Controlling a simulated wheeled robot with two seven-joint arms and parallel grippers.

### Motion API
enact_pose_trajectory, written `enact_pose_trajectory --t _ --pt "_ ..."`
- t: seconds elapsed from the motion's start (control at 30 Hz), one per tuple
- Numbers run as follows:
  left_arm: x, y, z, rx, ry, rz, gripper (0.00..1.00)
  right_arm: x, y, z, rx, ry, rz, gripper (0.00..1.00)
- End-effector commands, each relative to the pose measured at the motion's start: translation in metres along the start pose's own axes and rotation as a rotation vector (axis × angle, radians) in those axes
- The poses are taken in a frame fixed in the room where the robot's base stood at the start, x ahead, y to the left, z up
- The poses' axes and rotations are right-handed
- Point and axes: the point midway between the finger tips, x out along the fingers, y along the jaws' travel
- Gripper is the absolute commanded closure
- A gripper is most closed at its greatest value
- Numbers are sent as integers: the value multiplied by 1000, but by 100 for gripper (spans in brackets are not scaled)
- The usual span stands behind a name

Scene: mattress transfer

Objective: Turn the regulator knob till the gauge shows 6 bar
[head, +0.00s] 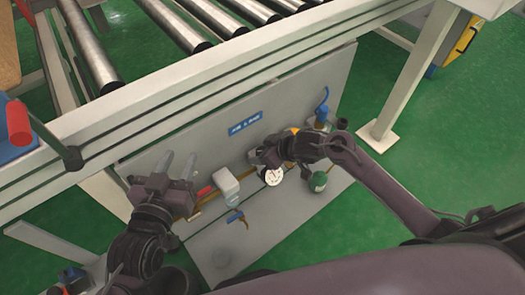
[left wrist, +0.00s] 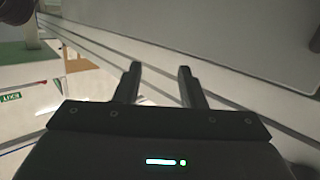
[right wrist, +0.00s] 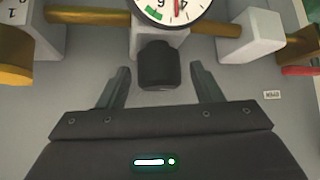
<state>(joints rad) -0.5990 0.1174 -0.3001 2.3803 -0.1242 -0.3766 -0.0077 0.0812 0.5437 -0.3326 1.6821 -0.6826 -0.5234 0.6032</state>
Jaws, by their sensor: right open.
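The gauge (head: 273,177) is a round white dial on the grey panel. The black regulator knob (right wrist: 158,66) sits below the gauge. My right gripper (right wrist: 155,88) is open, its fingers on either side of the knob with gaps; in the head view the right gripper (head: 262,157) hides the knob. My left gripper (head: 178,165) is open and empty, also in the left wrist view (left wrist: 158,75).
A brass pipe (right wrist: 90,15) runs along the panel (head: 290,215). The conveyor frame (head: 190,98) passes above the panel.

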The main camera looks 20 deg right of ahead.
Motion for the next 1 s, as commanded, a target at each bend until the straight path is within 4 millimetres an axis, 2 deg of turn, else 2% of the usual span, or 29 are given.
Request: enact_pose_trajectory --t 0.23,0.57,0.77,0.83,1.0 --pt "0 0 -1 0 4 0 64 0 0 0 0 0 0 41" --pt "0 0 -1 0 3 0 64 0 0 0 0 0 0 84" --pt "0 0 0 0 -7 1 64 0 0 0 4 0 4 85" --pt "-1 0 8 -2 -42 0 64 0 0 0 10 0 10 85" --pt "-10 3 48 -11 -220 5 64 -1 0 -1 38 -1 37 85"
